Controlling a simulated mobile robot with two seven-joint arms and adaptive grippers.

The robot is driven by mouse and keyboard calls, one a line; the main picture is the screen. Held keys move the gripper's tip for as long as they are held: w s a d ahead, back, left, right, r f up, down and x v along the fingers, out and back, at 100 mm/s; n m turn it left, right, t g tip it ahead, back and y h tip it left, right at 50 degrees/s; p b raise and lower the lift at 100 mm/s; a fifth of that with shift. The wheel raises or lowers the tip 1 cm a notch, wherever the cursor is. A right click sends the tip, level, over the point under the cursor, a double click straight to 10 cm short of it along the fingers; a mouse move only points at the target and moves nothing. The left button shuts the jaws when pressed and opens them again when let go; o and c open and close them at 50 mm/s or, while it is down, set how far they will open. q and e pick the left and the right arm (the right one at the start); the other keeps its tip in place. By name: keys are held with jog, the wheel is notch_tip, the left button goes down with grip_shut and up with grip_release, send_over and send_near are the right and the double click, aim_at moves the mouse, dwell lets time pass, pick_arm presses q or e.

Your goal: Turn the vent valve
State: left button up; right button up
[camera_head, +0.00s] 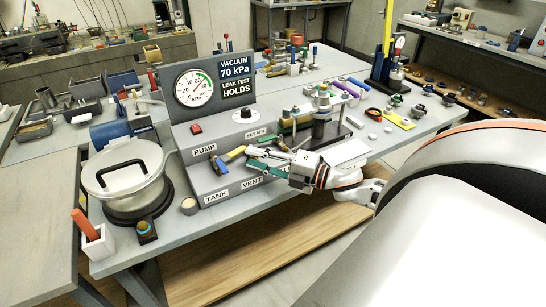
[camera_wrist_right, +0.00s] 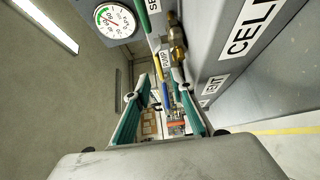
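My right gripper (camera_head: 256,160) reaches in from the right over the low grey valve block, above the VENT label (camera_head: 252,182). Its teal fingers stand apart in the right wrist view (camera_wrist_right: 160,92), so it is open, with no thing gripped between them. The vent valve itself is largely hidden by the gripper in the head view, and I cannot tell whether a finger touches it. A yellow-and-blue lever (camera_head: 232,155) lies left of the fingertips, above the TANK label (camera_head: 216,196). In the wrist view brass fittings (camera_wrist_right: 177,40) show close to the block face. My left gripper is not in view.
A lidded round tank (camera_head: 124,175) stands to the left. A green-and-brass assembly (camera_head: 308,120) stands close behind my right gripper.

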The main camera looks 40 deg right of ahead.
jog(key=v, duration=0.5)
